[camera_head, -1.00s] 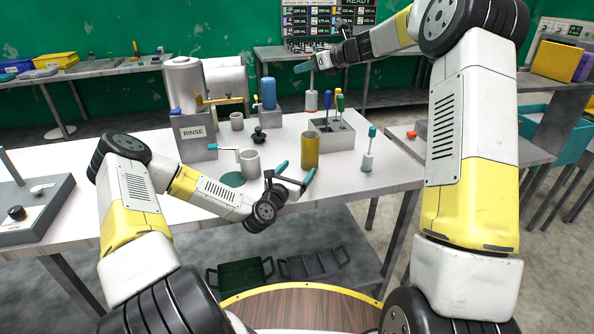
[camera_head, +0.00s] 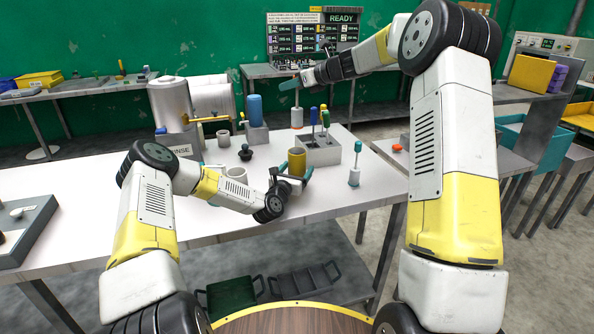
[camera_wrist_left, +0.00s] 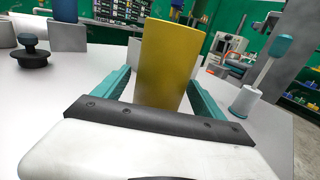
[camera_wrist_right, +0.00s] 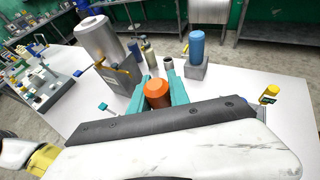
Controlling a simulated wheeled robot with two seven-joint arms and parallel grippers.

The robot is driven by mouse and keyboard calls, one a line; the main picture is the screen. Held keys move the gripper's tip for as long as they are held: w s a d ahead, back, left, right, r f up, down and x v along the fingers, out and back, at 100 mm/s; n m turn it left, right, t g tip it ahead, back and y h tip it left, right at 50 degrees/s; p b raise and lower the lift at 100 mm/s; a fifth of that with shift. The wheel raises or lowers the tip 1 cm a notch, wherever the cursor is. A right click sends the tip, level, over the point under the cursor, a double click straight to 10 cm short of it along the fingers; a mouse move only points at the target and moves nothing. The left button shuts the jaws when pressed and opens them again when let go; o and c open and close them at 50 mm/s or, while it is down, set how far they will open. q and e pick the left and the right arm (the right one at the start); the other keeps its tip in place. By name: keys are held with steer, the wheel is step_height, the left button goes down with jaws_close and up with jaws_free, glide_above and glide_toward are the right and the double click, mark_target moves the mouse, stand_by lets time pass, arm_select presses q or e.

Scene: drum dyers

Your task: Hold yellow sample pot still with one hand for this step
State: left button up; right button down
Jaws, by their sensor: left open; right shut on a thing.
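The yellow sample pot (camera_head: 297,163) stands upright near the table's front edge; it also shows in the left wrist view (camera_wrist_left: 165,62). My left gripper (camera_head: 290,174) is open, with one teal finger on each side of the pot. A small gap seems to show beside the pot in the left wrist view; its base is hidden behind the gripper. My right gripper (camera_head: 291,85) is at the back of the table, shut on an orange-topped thing (camera_wrist_right: 157,90). The lower part of that thing is hidden in the right wrist view.
A grey rack (camera_head: 320,153) with colored-handled tools is close behind the pot. A teal-topped dropper (camera_head: 354,173) stands to its right. The right front table corner is clear.

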arm_select(q)
steer(key=shift+c, duration=0.4)
steer(key=c, duration=1.6)
steer(key=shift+c, duration=0.2)
arm_select(e)
step_height(320, 180, down, 21)
stand_by(0.3)
steer(key=c, duration=2.1)
jaws_free()
jaws_close()
